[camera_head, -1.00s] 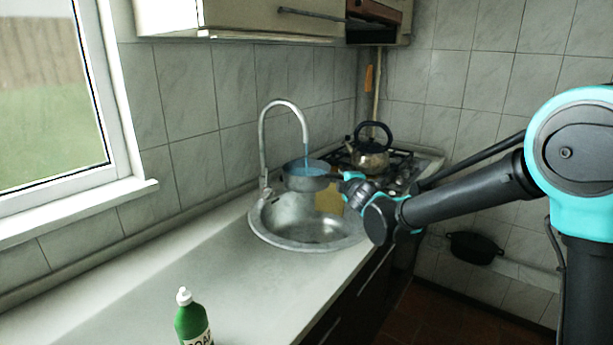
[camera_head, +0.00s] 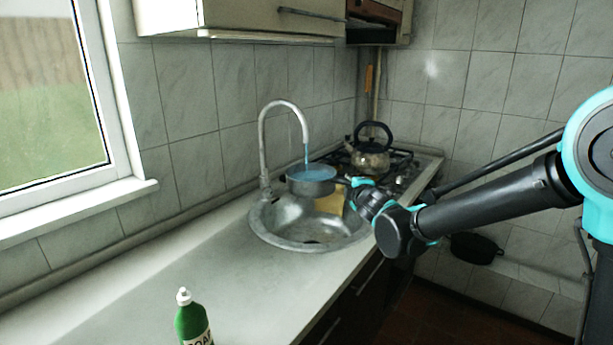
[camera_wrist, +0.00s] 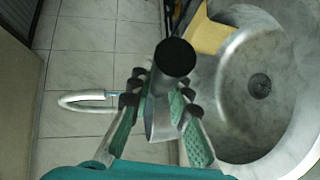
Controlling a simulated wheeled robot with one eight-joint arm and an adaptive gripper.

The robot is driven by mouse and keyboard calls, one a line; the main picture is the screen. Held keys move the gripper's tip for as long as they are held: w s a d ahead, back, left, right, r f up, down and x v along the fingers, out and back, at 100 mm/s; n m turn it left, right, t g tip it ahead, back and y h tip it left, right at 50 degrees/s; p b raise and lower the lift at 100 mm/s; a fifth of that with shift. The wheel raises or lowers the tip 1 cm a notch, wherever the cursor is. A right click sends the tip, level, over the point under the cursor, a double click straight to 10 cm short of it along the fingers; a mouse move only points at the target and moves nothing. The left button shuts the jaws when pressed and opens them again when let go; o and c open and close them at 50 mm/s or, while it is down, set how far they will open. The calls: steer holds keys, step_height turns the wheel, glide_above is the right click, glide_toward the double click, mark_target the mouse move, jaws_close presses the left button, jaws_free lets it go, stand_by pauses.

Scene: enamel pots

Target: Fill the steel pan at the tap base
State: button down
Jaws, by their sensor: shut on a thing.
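The steel pan (camera_head: 308,189) is held level under the spout of the curved chrome tap (camera_head: 263,145), above the sink. A blue stream runs from the spout into it, and blue water (camera_head: 312,174) shows inside, near the rim. My gripper (camera_head: 355,184) is at the right of the pan, shut on its handle. In the wrist view my gripper (camera_wrist: 160,90) has its teal-padded fingers on both sides of a metal piece with a dark round end (camera_wrist: 175,58). The pan's bowl cannot be made out there.
The round steel sink (camera_head: 275,234) lies below the pan, with a yellow piece (camera_head: 331,202) at its edge. A kettle (camera_head: 369,158) stands on the stove behind. A green soap bottle (camera_head: 191,322) stands on the front counter, which is otherwise clear. A dark pot (camera_head: 474,248) is at the right.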

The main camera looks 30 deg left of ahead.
steer(key=s+d, duration=0.5)
steer(key=d, duration=0.2)
steer(key=shift+s+d, duration=0.25)
steer(key=shift+s, duration=0.05)
steer(key=shift+w, duration=0.1)
stand_by(1.3)
steer(key=w+d+f+m+t+h, duration=0.2)
steer(key=w+d+f+m+h, duration=0.15)
steer(key=w+d, duration=1.05)
steer(key=w+d+f+m+t+h, duration=0.1)
steer(key=w+d+f+m+h, duration=0.3)
steer(key=w+d, duration=1)
steer(key=d+f+h, duration=0.1)
steer(key=d+f, duration=0.1)
steer(key=d, duration=0.7)
steer(key=d+f+h, duration=0.1)
steer(key=d+f, duration=0.1)
steer(key=d, duration=0.7)
steer(key=shift+w+d, duration=0.2)
steer(key=shift+d, duration=0.15)
steer(key=shift+r, duration=0.1)
